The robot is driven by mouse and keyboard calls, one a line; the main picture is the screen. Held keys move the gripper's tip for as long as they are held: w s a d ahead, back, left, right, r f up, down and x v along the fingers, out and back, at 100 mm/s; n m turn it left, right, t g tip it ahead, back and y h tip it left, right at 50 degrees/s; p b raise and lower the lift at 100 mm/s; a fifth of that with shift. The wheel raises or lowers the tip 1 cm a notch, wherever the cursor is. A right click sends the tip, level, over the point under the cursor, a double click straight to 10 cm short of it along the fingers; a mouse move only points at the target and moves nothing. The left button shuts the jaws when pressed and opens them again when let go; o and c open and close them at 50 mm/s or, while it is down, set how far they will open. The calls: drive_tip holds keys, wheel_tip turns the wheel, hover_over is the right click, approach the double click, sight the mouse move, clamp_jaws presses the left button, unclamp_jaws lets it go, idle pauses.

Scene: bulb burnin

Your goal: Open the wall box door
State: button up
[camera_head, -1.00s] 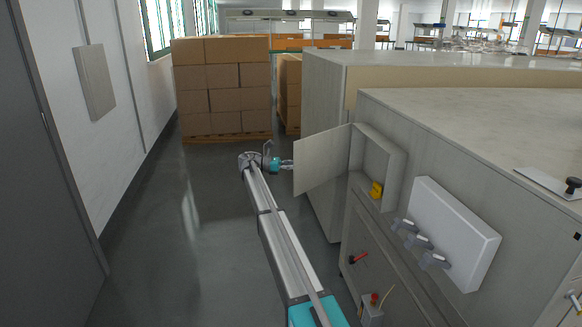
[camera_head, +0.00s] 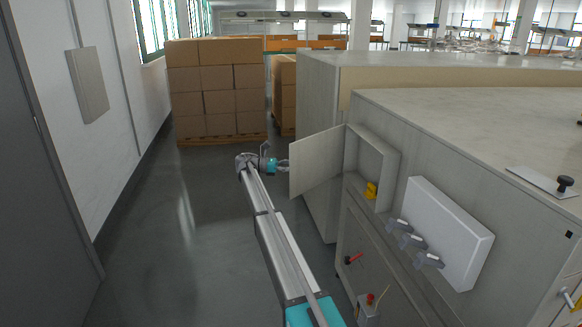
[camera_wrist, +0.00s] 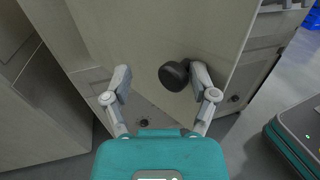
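The wall box (camera_head: 390,173) is an open grey box on the side of the bench at the right. Its flat grey door (camera_head: 317,160) stands swung out to the left, hinged at the box's left side. A yellow object (camera_head: 371,190) shows in the bottom of the box. My gripper (camera_head: 283,165) is by the door's free edge, partly hidden. In the wrist view my gripper (camera_wrist: 160,72) has its fingers spread apart. A round black knob (camera_wrist: 173,76) on a grey panel, seemingly the door, lies between the fingertips, closer to the right one; contact cannot be told.
A white panel (camera_head: 441,232) with several grey levers is right of the box. A red-handled switch (camera_head: 353,258) is below. Stacked cartons (camera_head: 217,90) stand at the back. Another grey box (camera_head: 88,84) hangs on the left wall. The floor (camera_head: 170,235) left of my arm is clear.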

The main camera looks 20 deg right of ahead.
drive_tip(key=shift+a, duration=0.1)
drive_tip(key=v, duration=0.7)
drive_tip(key=shift+a, duration=0.15)
idle(0.3)
drive_tip(key=shift+w, duration=0.1)
